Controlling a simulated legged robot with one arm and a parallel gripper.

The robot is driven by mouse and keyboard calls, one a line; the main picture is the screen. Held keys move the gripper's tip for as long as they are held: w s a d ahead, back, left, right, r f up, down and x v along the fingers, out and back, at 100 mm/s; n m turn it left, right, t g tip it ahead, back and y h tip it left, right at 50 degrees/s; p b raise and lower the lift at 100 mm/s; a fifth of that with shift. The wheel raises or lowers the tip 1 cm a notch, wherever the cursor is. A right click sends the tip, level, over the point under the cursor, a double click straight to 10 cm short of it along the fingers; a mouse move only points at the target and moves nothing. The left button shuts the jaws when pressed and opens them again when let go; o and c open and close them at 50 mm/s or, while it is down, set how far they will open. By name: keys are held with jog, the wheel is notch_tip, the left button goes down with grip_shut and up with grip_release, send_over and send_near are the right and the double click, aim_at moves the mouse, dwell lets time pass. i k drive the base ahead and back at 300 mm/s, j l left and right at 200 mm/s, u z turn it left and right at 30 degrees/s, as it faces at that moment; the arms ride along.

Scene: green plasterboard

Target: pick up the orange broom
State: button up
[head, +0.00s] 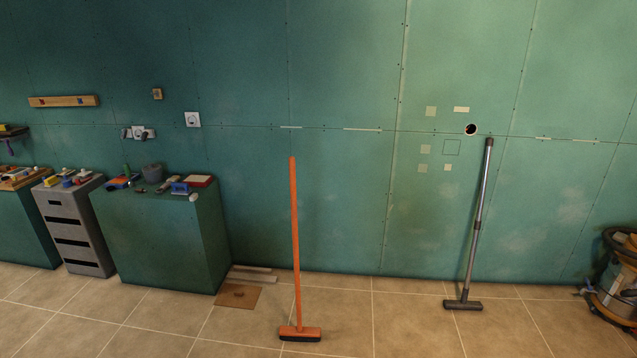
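The orange broom (296,240) stands nearly upright on the tiled floor, in the middle of the head view. Its long orange handle rises in front of the green wall, with the top end leaning slightly left. Its orange head with dark bristles (300,333) rests on the floor at the bottom. I cannot tell whether the handle touches the wall. My gripper is not in view.
A grey vacuum tube (478,215) leans at the wall on the right. A vacuum machine (617,280) stands at the right edge. A green cabinet (165,240) with tools on top and a grey drawer unit (75,228) stand left. A brown board (238,297) lies on the floor. Floor between broom and tube is clear.

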aim_at(292, 333)
jog(key=i+j+z, duration=0.1)
jog(key=i+j, duration=0.2)
jog(key=i, duration=0.25)
jog(key=i+j+z, duration=0.1)
jog(key=i+j, duration=0.3)
jog(key=i, duration=0.15)
jog(key=i+j+z, duration=0.1)
jog(key=i+j, duration=0.3)
jog(key=i, duration=0.15)
jog(key=j, duration=0.55)
jog(key=i+j, duration=0.15)
jog(key=j, duration=0.35)
jog(key=j+u, duration=0.1)
jog(key=j, duration=0.45)
jog(key=i+j, duration=0.15)
jog(key=j, duration=0.4)
